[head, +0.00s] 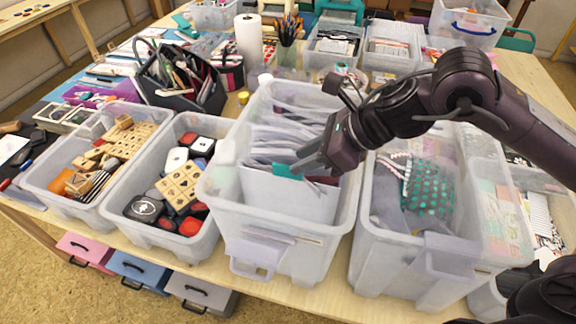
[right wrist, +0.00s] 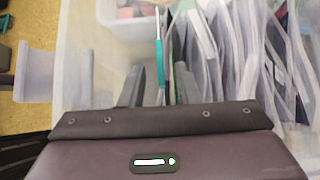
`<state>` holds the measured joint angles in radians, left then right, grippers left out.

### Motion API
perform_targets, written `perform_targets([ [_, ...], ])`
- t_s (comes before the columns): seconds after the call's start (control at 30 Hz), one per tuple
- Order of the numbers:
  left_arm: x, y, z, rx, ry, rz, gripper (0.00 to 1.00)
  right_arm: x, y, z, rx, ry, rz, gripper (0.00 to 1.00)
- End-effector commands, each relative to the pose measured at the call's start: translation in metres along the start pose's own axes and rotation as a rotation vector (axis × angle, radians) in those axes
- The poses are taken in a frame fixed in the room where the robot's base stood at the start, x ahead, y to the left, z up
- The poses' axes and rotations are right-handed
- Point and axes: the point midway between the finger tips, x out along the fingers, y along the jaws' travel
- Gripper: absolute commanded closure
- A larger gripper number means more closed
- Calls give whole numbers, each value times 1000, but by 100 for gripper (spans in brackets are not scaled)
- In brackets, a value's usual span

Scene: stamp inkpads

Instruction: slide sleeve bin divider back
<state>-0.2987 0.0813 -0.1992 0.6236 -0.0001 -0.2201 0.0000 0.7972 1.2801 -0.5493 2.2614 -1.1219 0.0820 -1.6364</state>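The sleeve bin (head: 330,235) is a clear plastic tub at the front centre, packed with upright plastic sleeves (head: 285,128). Its divider (head: 290,198) is a pale upright panel with a teal tab (head: 286,171) on its top edge, in front of the sleeves. My right gripper (head: 308,170) reaches down from the right to the tab. In the right wrist view, the divider's teal edge (right wrist: 160,62) lies between the two spread fingers (right wrist: 160,88), with gaps on both sides. The fingertips are partly hidden. My left gripper is not in view.
Left of the bin stand a tub of stamps and inkpads (head: 208,232) and a tub of wooden stamps (head: 88,195). Another clear tub (head: 430,255) stands close on the right. A black tool caddy (head: 180,90) and a paper roll (head: 248,40) stand behind.

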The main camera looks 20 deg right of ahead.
Motion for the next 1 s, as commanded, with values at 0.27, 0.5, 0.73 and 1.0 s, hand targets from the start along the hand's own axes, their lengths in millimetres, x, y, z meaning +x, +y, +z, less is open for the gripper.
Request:
perform_targets([
  [0.27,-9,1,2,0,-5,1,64,40,0,1,2,-1,3,71],
  [0.5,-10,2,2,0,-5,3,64,49,0,0,0,0,0,71],
  [0.73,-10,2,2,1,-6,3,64,49,0,0,0,0,0,81],
  [1.0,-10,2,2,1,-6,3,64,49,0,0,0,0,0,100],
])
